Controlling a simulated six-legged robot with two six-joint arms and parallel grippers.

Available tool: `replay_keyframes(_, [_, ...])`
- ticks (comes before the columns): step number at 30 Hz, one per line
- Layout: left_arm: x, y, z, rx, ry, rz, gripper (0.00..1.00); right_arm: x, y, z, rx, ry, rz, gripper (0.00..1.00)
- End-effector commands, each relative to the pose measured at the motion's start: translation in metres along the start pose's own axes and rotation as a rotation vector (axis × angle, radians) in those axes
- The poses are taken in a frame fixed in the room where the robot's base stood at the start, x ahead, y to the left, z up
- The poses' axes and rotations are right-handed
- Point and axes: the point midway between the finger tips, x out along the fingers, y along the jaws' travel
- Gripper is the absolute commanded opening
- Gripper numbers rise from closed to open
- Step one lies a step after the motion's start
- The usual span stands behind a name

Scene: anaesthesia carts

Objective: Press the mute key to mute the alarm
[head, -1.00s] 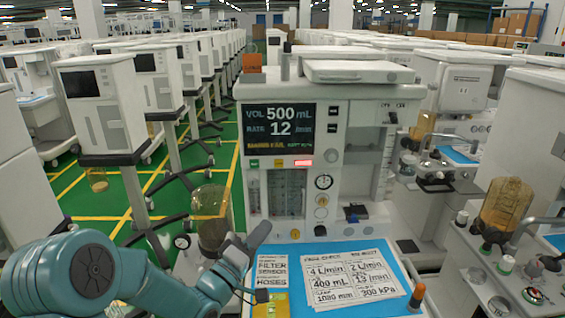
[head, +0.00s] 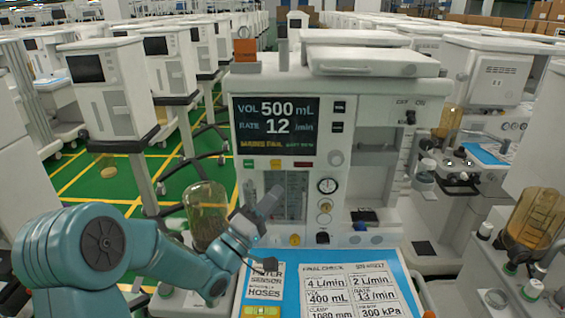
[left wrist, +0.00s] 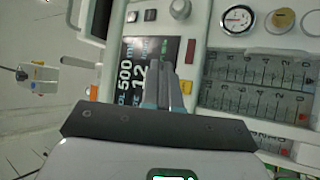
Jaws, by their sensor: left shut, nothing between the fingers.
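The anaesthesia machine's dark screen (head: 277,125) shows "VOL 500 mL", "RATE 12 /min" and a yellow warning line. Two small dark keys (head: 338,107) sit right of it. Below it are a green key (head: 249,163), a yellow key (head: 275,163) and a dull red key or lamp (head: 304,165). I cannot read which one is the mute key. My left gripper (head: 266,203) is shut and empty, in front of the panel below the screen, apart from the keys. In the left wrist view its fingers (left wrist: 165,85) overlap the sideways screen (left wrist: 133,50). My right gripper is not in view.
A blue mat (head: 230,305) with printed cards lies on the worktop below. Gauges and knobs (head: 326,186) sit right of the flow tubes. An amber canister (head: 206,205) stands beside the left forearm. Rows of other carts fill both sides.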

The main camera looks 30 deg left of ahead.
Motion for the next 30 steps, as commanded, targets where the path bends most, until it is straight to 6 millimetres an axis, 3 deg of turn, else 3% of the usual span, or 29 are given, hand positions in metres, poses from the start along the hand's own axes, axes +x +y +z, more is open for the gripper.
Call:
replay_keyframes(10, [0.001,0.000,-0.003,0.000,0.001,-0.001,0.00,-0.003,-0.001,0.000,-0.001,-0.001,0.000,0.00])
replay_keyframes(22, [0.042,-0.028,-0.030,0.000,0.001,-0.002,0.00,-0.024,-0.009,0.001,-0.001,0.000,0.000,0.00])
replay_keyframes(30, [0.059,-0.044,-0.041,0.000,0.000,0.000,0.00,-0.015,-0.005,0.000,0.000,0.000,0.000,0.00])
